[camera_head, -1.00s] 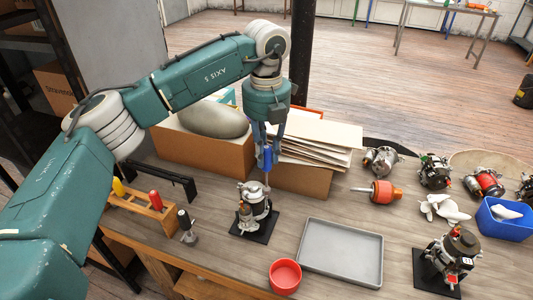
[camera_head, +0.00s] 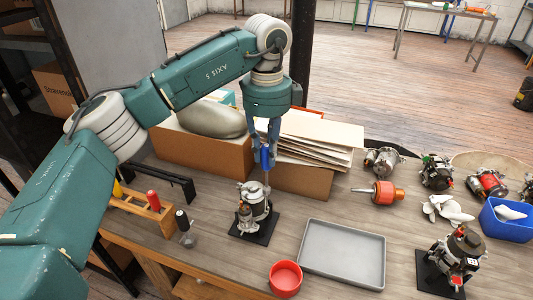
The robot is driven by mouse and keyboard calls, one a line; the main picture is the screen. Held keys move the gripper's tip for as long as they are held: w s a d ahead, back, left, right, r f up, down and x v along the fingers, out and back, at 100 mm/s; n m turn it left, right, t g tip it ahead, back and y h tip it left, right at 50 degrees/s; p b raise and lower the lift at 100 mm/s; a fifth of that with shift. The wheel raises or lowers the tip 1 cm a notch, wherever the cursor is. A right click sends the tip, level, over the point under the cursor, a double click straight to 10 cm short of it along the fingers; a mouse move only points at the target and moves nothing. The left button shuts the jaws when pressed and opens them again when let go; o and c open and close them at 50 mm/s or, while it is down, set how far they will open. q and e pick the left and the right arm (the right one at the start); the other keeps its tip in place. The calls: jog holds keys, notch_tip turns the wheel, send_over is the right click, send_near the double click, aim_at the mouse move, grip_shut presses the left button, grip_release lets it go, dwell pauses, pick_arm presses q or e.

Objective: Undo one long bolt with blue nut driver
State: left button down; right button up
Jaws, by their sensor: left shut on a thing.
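My left gripper (camera_head: 266,148) points down and is shut on the blue nut driver (camera_head: 265,158). The driver is upright, its thin shaft running down to the top of an alternator (camera_head: 254,199). That alternator stands on a black base plate (camera_head: 262,233) on the workbench. The driver's tip meets the alternator's right upper side, but I cannot tell whether it is seated on a bolt. The long bolts are too small to make out. My right gripper is not in view.
A wooden rack (camera_head: 136,211) with yellow- and red-handled tools stands at left, a black-handled tool (camera_head: 184,223) beside it. A grey tray (camera_head: 343,254) and red bowl (camera_head: 285,278) lie in front. Cardboard boxes (camera_head: 222,156) stand behind; another alternator (camera_head: 460,255) is at right.

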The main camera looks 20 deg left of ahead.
pick_arm(q)
jog(key=n, duration=0.2)
jog(key=shift+n, duration=0.4)
